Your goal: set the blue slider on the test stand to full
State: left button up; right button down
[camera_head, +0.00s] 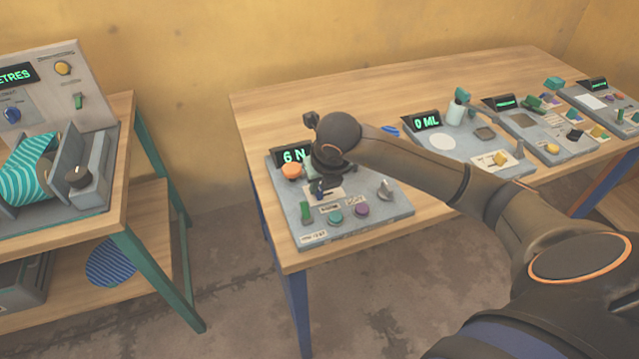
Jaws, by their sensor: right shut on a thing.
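The test stand (378,219) is a grey panel at the near left corner of the wooden table. Its green display reads "6 N", partly covered by my right arm. The blue slider (319,186) shows as a small dark blue knob on the panel, just below my right gripper (318,177). The gripper reaches down over the panel from the right and is shut on the slider, though the fingertips are small and partly hidden by my wrist. The slider's scale and its exact position along its track cannot be read. My left gripper is not in view.
The stand also has an orange knob (291,171), a green switch (305,212), a teal button (335,216), a purple button (362,209) and a grey dial (385,190). Other panels stand further right, one reading "0 ML" (427,121). A separate bench (150,242) stands left.

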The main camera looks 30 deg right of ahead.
jog(key=d, duration=0.1)
jog(key=d+b, duration=0.1)
jog(key=shift+s+d+f, duration=0.15)
jog(key=shift+s+d, duration=0.15)
jog(key=shift+d, duration=0.05)
jog(key=shift+s+d, duration=0.1)
jog(key=shift+d, duration=0.45)
jog(key=c, duration=0.8)
grip_release()
jog(key=shift+c, duration=0.2)
jog(key=shift+r, duration=0.25)
jog(key=v, duration=1.2)
jog(key=shift+s+b, duration=0.25)
jog(key=shift+b, duration=0.05)
